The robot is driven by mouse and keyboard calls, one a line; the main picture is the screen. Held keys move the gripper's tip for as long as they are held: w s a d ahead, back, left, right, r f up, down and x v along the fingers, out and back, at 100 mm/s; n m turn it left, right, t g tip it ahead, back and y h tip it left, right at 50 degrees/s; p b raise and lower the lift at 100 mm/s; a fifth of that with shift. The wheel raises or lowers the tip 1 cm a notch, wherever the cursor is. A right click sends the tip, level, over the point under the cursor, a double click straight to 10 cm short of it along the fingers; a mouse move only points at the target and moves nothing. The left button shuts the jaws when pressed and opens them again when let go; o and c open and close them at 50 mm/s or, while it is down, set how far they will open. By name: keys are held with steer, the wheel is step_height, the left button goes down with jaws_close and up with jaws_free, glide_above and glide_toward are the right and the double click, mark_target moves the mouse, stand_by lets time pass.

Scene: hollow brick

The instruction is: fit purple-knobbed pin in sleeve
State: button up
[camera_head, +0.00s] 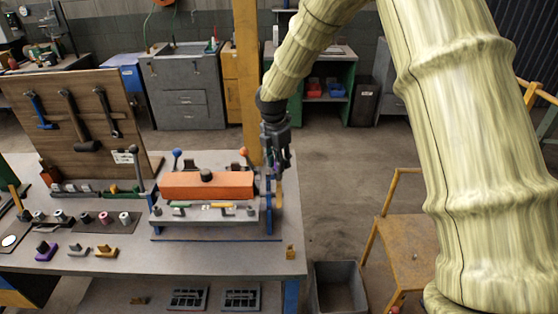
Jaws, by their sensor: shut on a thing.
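My gripper (277,168) points down at the right end of the grey fixture (200,228). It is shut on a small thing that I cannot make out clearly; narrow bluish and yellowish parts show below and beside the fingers. An orange brick (180,187) with a black knob (207,175) on top lies in the fixture. I cannot pick out the purple-knobbed pin or the sleeve for certain. A small purple piece (46,252) with a dark top lies on the bench at the front left.
The fixture has a blue-knobbed lever (177,154) and an orange-knobbed lever (243,152). A wooden tool board (85,90) stands at the back left. Several small round parts (104,217) lie left of the fixture. A grey bin (338,287) and a yellow-framed chair (400,245) stand to the right.

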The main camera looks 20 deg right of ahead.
steer(key=shift+f, duration=0.6)
steer(key=o, duration=1.1)
step_height(320, 180, up, 12)
steer(key=a, duration=0.1)
steer(key=shift+s+a, duration=0.15)
steer(key=shift+s, duration=0.15)
